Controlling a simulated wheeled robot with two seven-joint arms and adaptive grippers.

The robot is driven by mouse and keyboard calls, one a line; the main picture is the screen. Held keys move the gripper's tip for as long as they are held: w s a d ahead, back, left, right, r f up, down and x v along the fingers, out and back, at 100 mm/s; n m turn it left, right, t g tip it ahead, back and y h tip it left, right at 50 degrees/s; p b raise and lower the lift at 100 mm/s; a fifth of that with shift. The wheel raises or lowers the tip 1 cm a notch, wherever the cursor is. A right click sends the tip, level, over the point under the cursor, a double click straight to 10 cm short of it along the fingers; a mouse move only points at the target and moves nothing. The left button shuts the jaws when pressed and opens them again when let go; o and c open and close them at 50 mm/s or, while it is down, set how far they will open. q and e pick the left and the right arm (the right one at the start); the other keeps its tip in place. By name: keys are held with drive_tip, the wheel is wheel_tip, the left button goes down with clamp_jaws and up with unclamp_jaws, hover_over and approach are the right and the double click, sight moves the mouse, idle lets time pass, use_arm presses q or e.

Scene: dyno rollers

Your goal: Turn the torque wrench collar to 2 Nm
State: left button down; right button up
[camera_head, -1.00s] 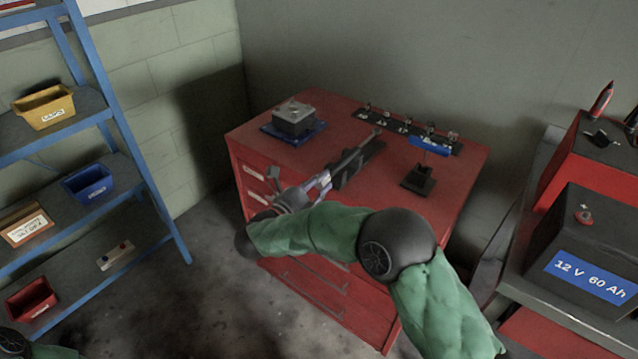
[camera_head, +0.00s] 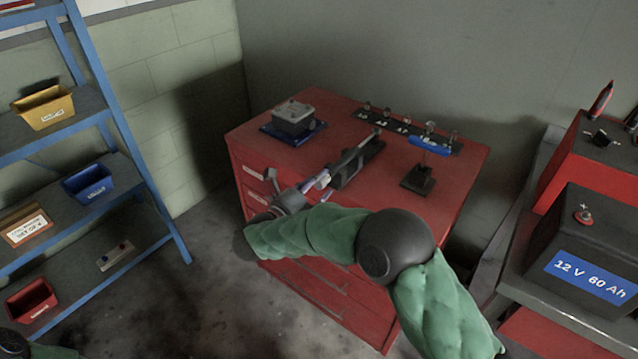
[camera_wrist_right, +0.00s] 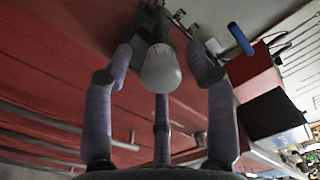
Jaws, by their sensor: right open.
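The torque wrench (camera_head: 352,156) lies in a black cradle (camera_head: 372,150) on top of the red cabinet, its handle end pointing to the front left. My right gripper (camera_head: 316,182) is at that handle end. In the right wrist view, the pale rounded handle end (camera_wrist_right: 161,72) sits between the spread purple-grey fingers of my right gripper (camera_wrist_right: 163,66). The fingers stand apart from it on the left and right; whether the lower finger touches it I cannot tell. The collar's scale marks cannot be read. My left gripper is out of view; only a bit of the left arm shows.
On the red cabinet (camera_head: 265,150) stand a grey block on a blue tray (camera_head: 293,121), a black rack with several small pieces (camera_head: 392,122), and a blue-handled tool on a black stand (camera_head: 418,179). A blue shelf (camera_head: 90,105) stands left, a battery (camera_head: 585,245) right.

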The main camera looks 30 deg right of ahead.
drive_tip(key=v, duration=1.1)
drive_tip(key=shift+a, duration=0.15)
drive_tip(key=shift+f, duration=0.1)
drive_tip(key=w+a+f+n+t+y+p, duration=0.1)
drive_tip(key=w+f+n+t+y+p, duration=0.3)
drive_tip(key=w+f+n+y, duration=0.7)
drive_tip(key=s+a+f+n+y, duration=0.1)
drive_tip(key=s+f+n, duration=0.1)
drive_tip(key=f+n, duration=0.25)
drive_tip(key=s+a+f+n, duration=0.2)
drive_tip(key=f+n, duration=0.2)
drive_tip(key=f, duration=0.2)
drive_tip(key=s+a+f+n+g+y+p, duration=0.2)
drive_tip(key=s+a+f+n+g+y, duration=0.25)
drive_tip(key=s+f+n, duration=0.45)
drive_tip(key=s+a+f+n+g+y, duration=0.1)
drive_tip(key=s+f+n+g+y, duration=0.1)
drive_tip(key=s, duration=0.7)
drive_tip(key=s+a+f+n+g+y+p, duration=0.1)
drive_tip(key=s+a+f+n+g+y, duration=0.1)
drive_tip(key=s, duration=0.7)
drive_tip(key=shift+a+f+g, duration=0.2)
drive_tip(key=shift+f+g, duration=0.45)
drive_tip(key=shift+g, duration=0.3)
